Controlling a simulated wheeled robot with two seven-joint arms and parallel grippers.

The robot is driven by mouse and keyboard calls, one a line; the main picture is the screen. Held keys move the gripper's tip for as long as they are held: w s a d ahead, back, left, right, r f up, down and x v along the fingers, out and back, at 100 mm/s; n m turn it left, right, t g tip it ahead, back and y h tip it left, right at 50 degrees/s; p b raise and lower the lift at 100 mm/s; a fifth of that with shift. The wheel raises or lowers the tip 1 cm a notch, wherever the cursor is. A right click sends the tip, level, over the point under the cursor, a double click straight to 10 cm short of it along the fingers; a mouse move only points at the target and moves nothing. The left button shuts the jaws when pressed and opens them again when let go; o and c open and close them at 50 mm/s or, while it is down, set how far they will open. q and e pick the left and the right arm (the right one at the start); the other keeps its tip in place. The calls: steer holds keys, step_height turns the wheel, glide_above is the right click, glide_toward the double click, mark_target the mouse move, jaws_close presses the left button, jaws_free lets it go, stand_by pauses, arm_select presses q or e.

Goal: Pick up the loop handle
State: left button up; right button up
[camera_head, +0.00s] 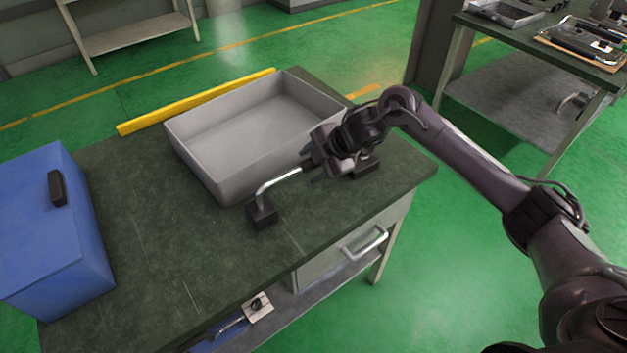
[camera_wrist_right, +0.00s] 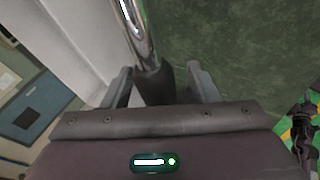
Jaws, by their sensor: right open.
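The loop handle (camera_head: 277,182) is a shiny metal bar on black end blocks, on the dark green worktable in front of the grey tray. Its near block (camera_head: 262,213) shows clearly; its far end is partly behind my right gripper. My right gripper (camera_head: 318,163) is open at the handle's far part. In the right wrist view, the metal bar (camera_wrist_right: 134,28) runs down to a black end (camera_wrist_right: 154,84) between the two spread fingers of my right gripper (camera_wrist_right: 161,84), with gaps on both sides. My left gripper is not in view.
The grey tray (camera_head: 193,158) stands right behind the handle, close to my right gripper. A blue box (camera_head: 55,240) with a black handle stands at the left. A yellow bar (camera_head: 195,102) lies along the back edge. The table's front middle is clear.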

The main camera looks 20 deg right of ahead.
jaws_close()
stand_by(0.4)
stand_by(0.9)
steer(key=shift+w, duration=0.1)
